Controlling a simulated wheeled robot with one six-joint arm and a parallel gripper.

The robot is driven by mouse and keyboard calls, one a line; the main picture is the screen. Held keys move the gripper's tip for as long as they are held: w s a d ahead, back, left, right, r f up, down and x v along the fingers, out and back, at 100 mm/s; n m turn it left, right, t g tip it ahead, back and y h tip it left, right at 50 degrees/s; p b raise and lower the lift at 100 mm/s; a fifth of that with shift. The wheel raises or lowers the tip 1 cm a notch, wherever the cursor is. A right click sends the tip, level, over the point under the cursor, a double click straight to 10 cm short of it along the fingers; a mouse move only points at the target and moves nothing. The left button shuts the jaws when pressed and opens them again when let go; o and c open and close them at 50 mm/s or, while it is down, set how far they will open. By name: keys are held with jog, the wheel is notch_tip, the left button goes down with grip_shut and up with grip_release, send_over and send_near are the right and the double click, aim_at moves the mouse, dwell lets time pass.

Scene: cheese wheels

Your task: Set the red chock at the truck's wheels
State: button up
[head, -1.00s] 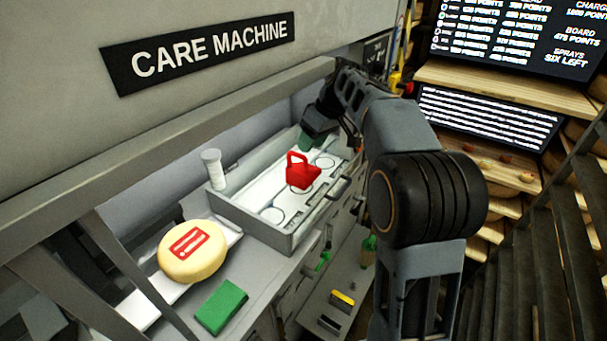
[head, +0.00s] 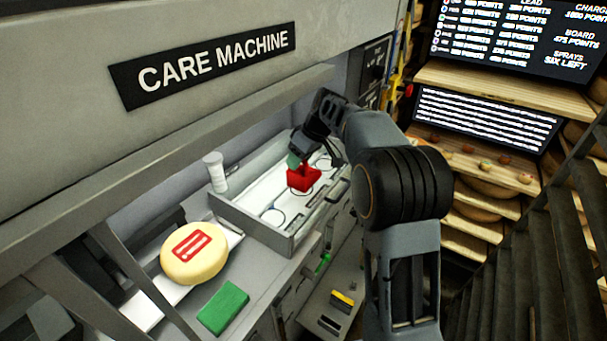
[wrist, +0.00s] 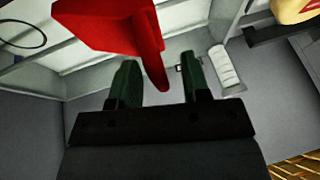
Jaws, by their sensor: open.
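The red chock (head: 303,180) sits in the pale tray (head: 288,243) on the counter. My gripper (head: 294,161) is at its upper side and covers part of its handle in the head view. In the wrist view the chock (wrist: 108,22) fills the top left, and its handle reaches down toward the gap between the green fingertips (wrist: 157,75). The jaws are open; I cannot tell whether they touch the handle. I cannot make out a truck or its wheels.
A white cylinder (head: 215,172) stands at the tray's left end. A cheese wheel with a red label (head: 194,253) and a green block (head: 223,307) lie left of the tray. Shelves (head: 480,238) stand to the right, and the machine's hood overhangs the counter.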

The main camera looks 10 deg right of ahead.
jog(key=shift+c, duration=0.4)
grip_shut()
